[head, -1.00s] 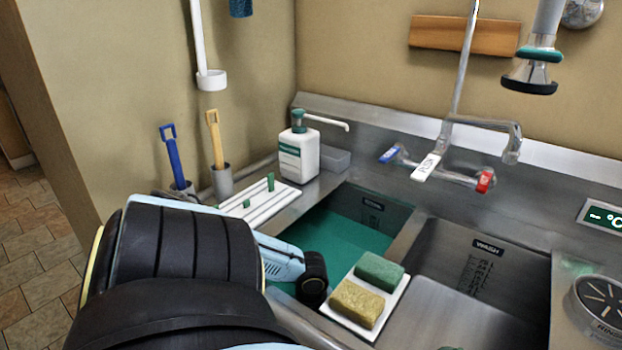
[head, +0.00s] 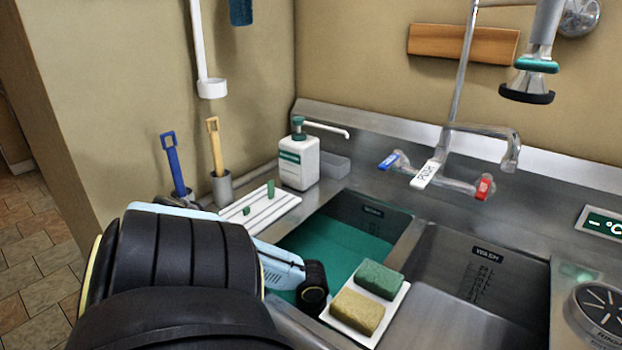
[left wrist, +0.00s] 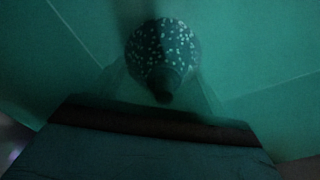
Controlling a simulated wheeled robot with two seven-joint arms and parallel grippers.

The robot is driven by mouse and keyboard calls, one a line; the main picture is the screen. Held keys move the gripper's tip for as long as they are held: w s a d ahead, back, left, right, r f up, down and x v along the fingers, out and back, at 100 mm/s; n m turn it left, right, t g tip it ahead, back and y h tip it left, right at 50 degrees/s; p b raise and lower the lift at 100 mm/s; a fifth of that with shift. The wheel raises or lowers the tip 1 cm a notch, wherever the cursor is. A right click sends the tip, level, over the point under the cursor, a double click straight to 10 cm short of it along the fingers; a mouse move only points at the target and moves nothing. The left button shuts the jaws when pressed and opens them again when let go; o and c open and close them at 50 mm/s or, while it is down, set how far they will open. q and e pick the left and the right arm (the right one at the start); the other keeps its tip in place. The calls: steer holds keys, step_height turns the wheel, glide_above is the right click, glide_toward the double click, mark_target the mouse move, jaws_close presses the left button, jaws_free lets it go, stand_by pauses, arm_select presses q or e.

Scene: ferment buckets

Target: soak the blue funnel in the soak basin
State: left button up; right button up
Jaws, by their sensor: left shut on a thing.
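The soak basin (head: 335,248) is the left sink compartment, filled with green liquid. My left arm reaches down into it at its front edge, and my left gripper's tips are hidden in the head view. In the left wrist view everything is tinted green and dim, as if under the liquid. There my left gripper (left wrist: 163,92) is shut on the blue funnel (left wrist: 162,48), which looks dark, round and covered in pale specks, with a narrow dark end toward me. The funnel is hidden in the head view. My right gripper is in no view.
A white tray with a green sponge (head: 379,279) and a yellow sponge (head: 357,311) sits close right of my arm. The wash basin (head: 455,285) is right of that. A soap bottle (head: 299,162) and ribbed white rack (head: 262,207) stand behind.

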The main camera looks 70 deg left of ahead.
arm_select(q)
steer(key=shift+f, duration=0.3)
steer(key=o, duration=1)
steer(key=shift+o, duration=0.2)
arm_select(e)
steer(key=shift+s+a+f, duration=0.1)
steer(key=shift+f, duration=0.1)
